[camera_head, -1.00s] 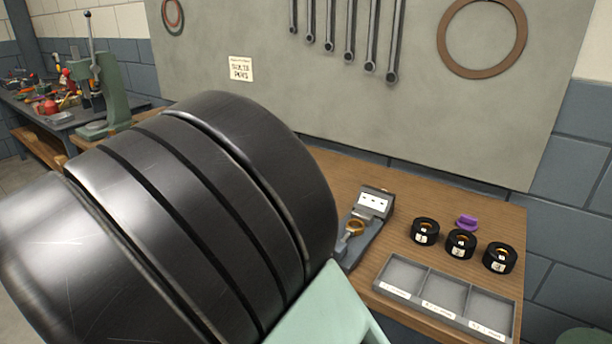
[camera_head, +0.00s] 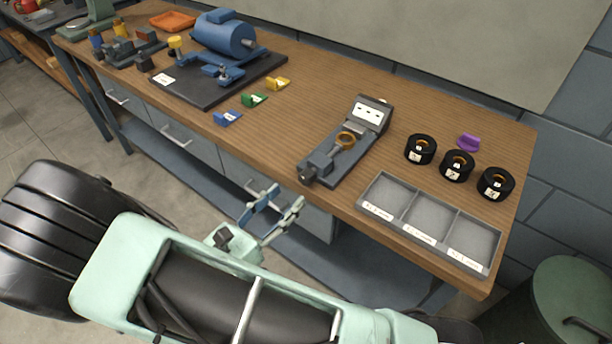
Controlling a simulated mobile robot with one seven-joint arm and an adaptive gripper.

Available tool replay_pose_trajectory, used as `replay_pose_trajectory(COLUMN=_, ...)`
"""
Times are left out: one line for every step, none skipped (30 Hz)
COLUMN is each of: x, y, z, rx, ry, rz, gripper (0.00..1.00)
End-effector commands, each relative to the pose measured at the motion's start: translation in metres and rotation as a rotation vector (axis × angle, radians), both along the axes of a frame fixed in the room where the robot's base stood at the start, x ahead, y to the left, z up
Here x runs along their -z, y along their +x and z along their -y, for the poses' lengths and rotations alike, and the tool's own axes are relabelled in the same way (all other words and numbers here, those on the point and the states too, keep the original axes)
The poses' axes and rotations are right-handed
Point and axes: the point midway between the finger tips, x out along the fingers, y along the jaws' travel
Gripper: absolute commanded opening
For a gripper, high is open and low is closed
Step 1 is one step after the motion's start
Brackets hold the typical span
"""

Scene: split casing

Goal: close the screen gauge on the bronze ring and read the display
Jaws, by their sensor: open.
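The screen gauge (camera_head: 322,166) is a dark grey bench tool with a white display at its far end, lying near the table's front edge. The display (camera_head: 368,112) shows small dark marks, too small to read. The bronze ring (camera_head: 345,140) sits upon the gauge, just in front of the display; I cannot tell whether the jaws touch it. My gripper (camera_head: 278,216) is open and empty. In the picture it is below and left of the gauge, in front of the table edge and apart from the gauge.
A grey three-compartment tray (camera_head: 404,179) is right of the gauge. Several black numbered rings (camera_head: 457,166) and a purple piece (camera_head: 468,142) stand behind it. A blue motor (camera_head: 224,36) on a dark plate and small coloured blocks (camera_head: 254,99) are left. Bare wood lies behind the gauge.

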Motion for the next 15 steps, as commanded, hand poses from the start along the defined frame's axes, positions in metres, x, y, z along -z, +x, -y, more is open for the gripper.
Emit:
replay_pose_trajectory(x=-0.001, y=0.009, z=0.008, rx=0.005, ry=-0.001, rz=0.001, gripper=0.43)
replay_pose_trajectory(x=-0.001, y=0.013, z=0.012, rx=0.005, ry=-0.002, rz=0.002, gripper=0.43)
replay_pose_trajectory(x=-0.001, y=0.019, z=0.017, rx=0.005, ry=-0.001, rz=0.0, gripper=0.43)
replay_pose_trajectory(x=-0.001, y=0.024, z=0.02, rx=0.006, ry=-0.002, rz=0.001, gripper=0.43)
replay_pose_trajectory(x=-0.001, y=0.029, z=0.024, rx=0.006, ry=-0.002, rz=0.001, gripper=0.43)
replay_pose_trajectory(x=-0.001, y=0.034, z=0.028, rx=0.005, ry=-0.001, rz=0.0, gripper=0.43)
replay_pose_trajectory(x=-0.001, y=0.038, z=0.031, rx=0.005, ry=-0.002, rz=0.001, gripper=0.43)
replay_pose_trajectory(x=-0.001, y=0.042, z=0.035, rx=0.006, ry=-0.002, rz=0.001, gripper=0.43)
replay_pose_trajectory(x=0.0, y=0.046, z=0.038, rx=0.005, ry=-0.001, rz=0.0, gripper=0.43)
replay_pose_trajectory(x=0.0, y=0.049, z=0.04, rx=0.004, ry=-0.001, rz=0.0, gripper=0.43)
replay_pose_trajectory(x=0.0, y=0.052, z=0.042, rx=0.005, ry=-0.001, rz=0.0, gripper=0.43)
replay_pose_trajectory(x=-0.001, y=0.055, z=0.044, rx=0.004, ry=-0.001, rz=0.0, gripper=0.43)
replay_pose_trajectory(x=-0.001, y=0.057, z=0.045, rx=0.003, ry=-0.001, rz=0.0, gripper=0.43)
replay_pose_trajectory(x=0.0, y=0.058, z=0.046, rx=0.003, ry=-0.001, rz=0.0, gripper=0.43)
replay_pose_trajectory(x=0.0, y=0.06, z=0.047, rx=0.003, ry=0.0, rz=-0.001, gripper=0.43)
